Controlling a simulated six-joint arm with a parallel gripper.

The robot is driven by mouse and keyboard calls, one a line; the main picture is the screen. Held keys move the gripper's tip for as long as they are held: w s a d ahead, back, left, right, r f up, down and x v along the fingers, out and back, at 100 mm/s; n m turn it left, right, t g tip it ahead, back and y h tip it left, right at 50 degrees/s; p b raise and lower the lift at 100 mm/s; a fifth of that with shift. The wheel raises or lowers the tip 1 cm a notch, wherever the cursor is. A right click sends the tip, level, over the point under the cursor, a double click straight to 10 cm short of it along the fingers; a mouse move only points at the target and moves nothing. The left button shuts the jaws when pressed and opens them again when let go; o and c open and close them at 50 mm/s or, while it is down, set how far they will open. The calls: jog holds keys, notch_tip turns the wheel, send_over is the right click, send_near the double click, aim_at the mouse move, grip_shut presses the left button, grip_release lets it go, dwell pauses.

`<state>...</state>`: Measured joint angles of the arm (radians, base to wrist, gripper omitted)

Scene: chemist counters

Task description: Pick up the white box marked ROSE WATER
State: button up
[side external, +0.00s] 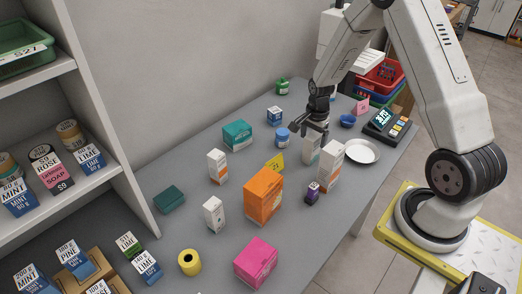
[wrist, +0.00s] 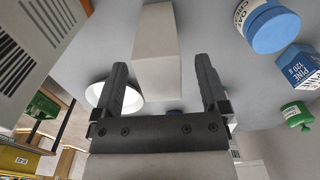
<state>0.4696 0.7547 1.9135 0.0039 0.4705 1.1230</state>
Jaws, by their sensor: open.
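Several white boxes stand on the grey counter, and I cannot read ROSE WATER on any of them. One upright white box (side external: 311,149) is directly below my gripper (side external: 312,129). In the wrist view a plain pale box (wrist: 157,58) lies between the two open fingers of my gripper (wrist: 161,72), with clear space on both sides and no label facing me. A taller white and orange box (side external: 329,167) stands close beside it on the near side. Two more white boxes stand farther left, one with orange (side external: 217,167) and a smaller one (side external: 213,214).
A white dish (side external: 362,151) and a card terminal (side external: 385,123) are to the right. A blue-lidded jar (side external: 282,137), a purple bottle (side external: 312,193), a yellow card (side external: 275,165) and an orange box (side external: 262,196) are nearby. Shelves (side external: 90,190) stand at the left.

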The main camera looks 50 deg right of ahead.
grip_shut()
dwell(0.3)
jog(key=shift+r, duration=0.1)
jog(key=shift+r, duration=4.95)
